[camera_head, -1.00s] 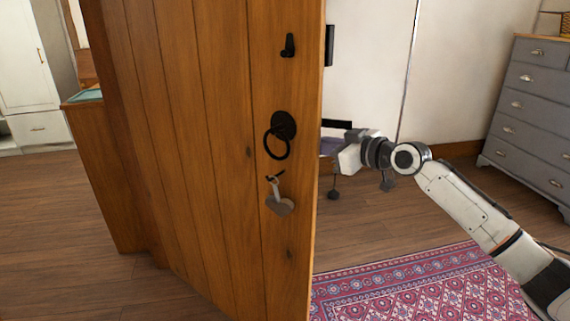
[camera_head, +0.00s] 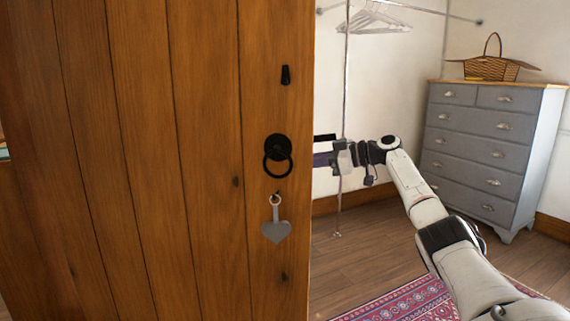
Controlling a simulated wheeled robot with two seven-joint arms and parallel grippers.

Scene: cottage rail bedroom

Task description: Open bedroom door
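The bedroom door (camera_head: 150,160) is a brown plank door that fills the left half of the view and stands ajar. A black ring handle (camera_head: 278,157) hangs near its right edge. Below it a grey heart tag (camera_head: 275,230) hangs from a key-like ring. My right arm comes in from the right, and my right gripper (camera_head: 322,152) is at the door's free edge, level with the ring handle. Its fingertips are partly hidden behind the edge, so I cannot tell whether it is open or touching the door. My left gripper is not in view.
A grey chest of drawers (camera_head: 480,150) stands at the back right with a wicker basket (camera_head: 492,66) on top. White hangers (camera_head: 374,20) hang on a rail. A red patterned rug (camera_head: 400,302) lies on the wooden floor, which is clear beyond the door.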

